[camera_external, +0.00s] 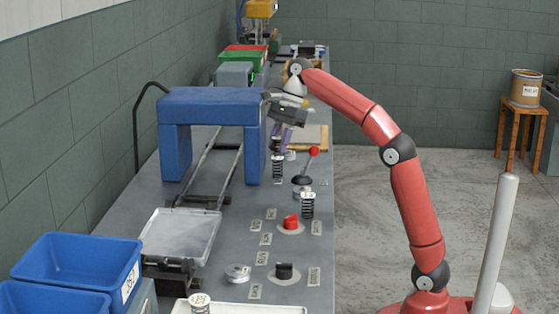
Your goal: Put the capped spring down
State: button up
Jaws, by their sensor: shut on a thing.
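The fingers partly hide the top. I cannot tell whether its lower end touches the bench. A second dark spring with a pale top (308,205) stands upright nearer the camera. Another pale-capped spring (200,305) is at the bottom edge, cut off by the frame.
A red-knobbed lever (313,152) stands close right of the held spring. Red (291,222) and black (284,271) knobs sit nearby among small labels. The blue arch (213,106) spans rails leading to a clear tray (180,233). Blue bins (80,268) stand front left.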

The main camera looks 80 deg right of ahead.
jog(key=w+a+f+n, duration=0.1)
jog(key=a+f, duration=0.1)
jog(key=a, duration=0.8)
jog(key=w+a+f+n, duration=0.1)
jog(key=w+a+f, duration=0.1)
jog(key=a, duration=0.9)
jog(key=w+a+f+n+g+b, duration=0.1)
jog(key=w+a+f, duration=0.1)
jog(key=a, duration=0.8)
jog(key=shift+a+f+y, duration=0.1)
jog(key=shift+a+y, duration=0.2)
jog(key=shift+a, duration=0.05)
jog(key=shift+w+f+b, duration=0.1)
jog(key=shift+f+b, duration=0.7)
jog(key=shift+f, duration=1.4)
jog(key=shift+f, duration=0.1)
jog(key=o, duration=0.9)
jog(key=shift+o, duration=0.2)
